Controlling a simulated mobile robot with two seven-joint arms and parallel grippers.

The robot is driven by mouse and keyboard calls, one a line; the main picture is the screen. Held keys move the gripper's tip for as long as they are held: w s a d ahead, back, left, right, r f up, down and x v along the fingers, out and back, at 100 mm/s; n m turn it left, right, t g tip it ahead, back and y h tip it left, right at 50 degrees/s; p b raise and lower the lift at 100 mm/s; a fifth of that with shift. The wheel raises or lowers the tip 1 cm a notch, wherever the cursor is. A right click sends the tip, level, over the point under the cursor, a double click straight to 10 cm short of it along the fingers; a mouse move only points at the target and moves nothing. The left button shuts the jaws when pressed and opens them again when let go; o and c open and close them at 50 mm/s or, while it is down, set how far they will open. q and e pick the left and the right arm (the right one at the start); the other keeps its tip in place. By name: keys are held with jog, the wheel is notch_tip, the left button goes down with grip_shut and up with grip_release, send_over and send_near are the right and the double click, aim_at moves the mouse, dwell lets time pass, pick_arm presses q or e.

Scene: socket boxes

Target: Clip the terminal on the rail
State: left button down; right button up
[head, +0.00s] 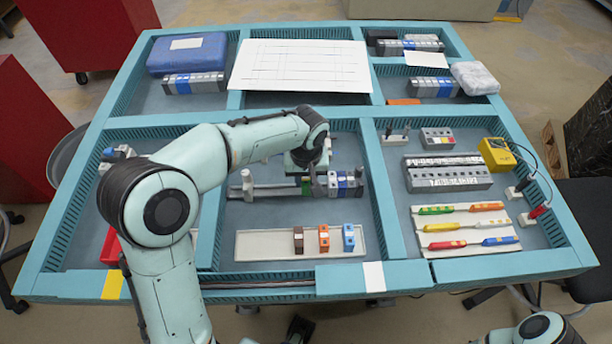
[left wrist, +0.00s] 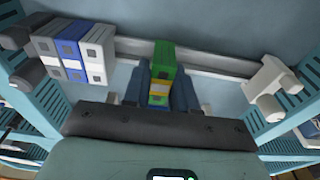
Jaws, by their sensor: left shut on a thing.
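My left gripper (head: 308,178) is over the metal rail (head: 275,187) in the middle front compartment, shut on a green and yellow terminal. In the left wrist view the terminal (left wrist: 163,58) stands between the two fingers (left wrist: 159,88) and overlaps the rail (left wrist: 215,62). I cannot tell whether it is seated on the rail or just above it. A row of grey and blue terminals (left wrist: 70,52) sits at one end of the rail; it also shows in the head view (head: 345,184). A pale end stop (left wrist: 268,88) is at the other end. My right gripper is out of view.
A pale tray (head: 265,245) in front of the rail holds brown, orange and blue terminals (head: 323,238). The right compartment has screwdrivers (head: 450,226), grey blocks (head: 446,178) and a yellow meter (head: 496,154). Teal ribbed walls (head: 384,200) divide the compartments.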

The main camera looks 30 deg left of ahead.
pick_arm(q)
jog(key=shift+f+b, duration=0.55)
jog(key=shift+f, duration=0.3)
dwell(0.5)
jog(key=shift+s, duration=0.1)
jog(key=c, duration=0.8)
grip_release()
jog(key=shift+d, duration=0.15)
jog(key=shift+c, duration=0.4)
jog(key=shift+o, duration=1)
jog(key=shift+o, duration=0.2)
